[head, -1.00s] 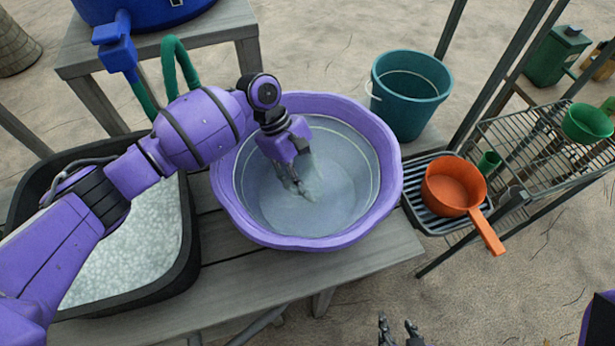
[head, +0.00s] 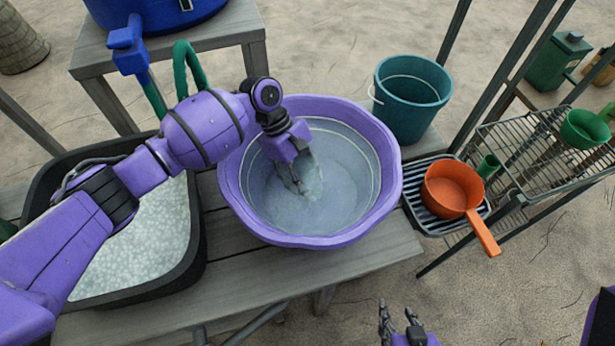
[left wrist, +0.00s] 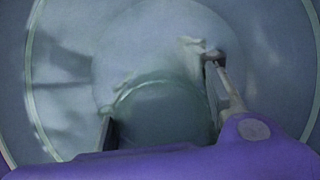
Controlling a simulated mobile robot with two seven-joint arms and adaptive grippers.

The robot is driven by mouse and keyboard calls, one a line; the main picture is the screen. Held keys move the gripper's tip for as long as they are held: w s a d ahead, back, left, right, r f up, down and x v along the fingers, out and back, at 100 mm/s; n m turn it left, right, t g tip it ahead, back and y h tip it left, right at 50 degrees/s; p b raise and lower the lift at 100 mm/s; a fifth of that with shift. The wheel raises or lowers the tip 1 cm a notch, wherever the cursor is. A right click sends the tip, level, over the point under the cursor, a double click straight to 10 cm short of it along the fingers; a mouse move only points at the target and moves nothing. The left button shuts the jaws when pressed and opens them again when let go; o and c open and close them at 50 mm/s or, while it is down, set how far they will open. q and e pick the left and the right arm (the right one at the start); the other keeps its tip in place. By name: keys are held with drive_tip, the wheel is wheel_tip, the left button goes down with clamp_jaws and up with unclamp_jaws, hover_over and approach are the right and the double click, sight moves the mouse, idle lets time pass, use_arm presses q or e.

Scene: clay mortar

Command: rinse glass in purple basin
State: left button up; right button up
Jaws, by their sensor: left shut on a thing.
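The purple basin (head: 232,205) stands on the wooden bench and holds greyish water. My left gripper (head: 298,178) reaches down into it, its fingertips at or below the water. The clear glass (head: 312,178) is between its fingers, faint and hard to make out in the head view. In the left wrist view the left gripper (left wrist: 165,115) is closed around the glass (left wrist: 160,108), whose round rim shows between the two fingers. My right gripper (head: 402,325) is at the bottom edge of the head view, away from the bench, its two fingers apart with nothing visible between them.
A black tub (head: 192,262) of white foamy or beaded contents stands left of the basin. A teal bucket (head: 412,100) is behind right. An orange dipper (head: 455,188) rests on a ribbed tray beside a wire rack (head: 520,150). A blue barrel with tap (head: 128,45) is at back left.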

sight(311, 165)
use_arm(q)
drive_tip(key=shift+d, duration=1.1)
drive_tip(key=shift+a+r+p, duration=0.1)
drive_tip(key=shift+a+p, duration=0.55)
drive_tip(key=shift+a, duration=0.65)
drive_tip(key=shift+d, duration=1.3)
drive_tip(key=shift+a+p, duration=0.55)
drive_tip(key=shift+a, duration=0.75)
drive_tip(key=shift+d, duration=0.65)
use_arm(e)
drive_tip(key=shift+t, duration=0.4)
drive_tip(key=shift+w+r, duration=0.8)
drive_tip(key=shift+r, duration=0.35)
drive_tip(key=shift+w+r, duration=0.75)
drive_tip(key=shift+r, duration=0.35)
use_arm(q)
wheel_tip(311, 165, up, 9)
drive_tip(key=p, duration=0.5)
drive_tip(key=shift+w, duration=0.1)
drive_tip(key=shift+r, duration=1.35)
wheel_tip(311, 165, up, 8)
use_arm(e)
drive_tip(key=w+r+t, duration=0.2)
drive_tip(key=w+r, duration=0.4)
drive_tip(key=r, duration=0.3)
drive_tip(key=shift+w+r, duration=0.25)
drive_tip(key=shift+r, duration=0.1)
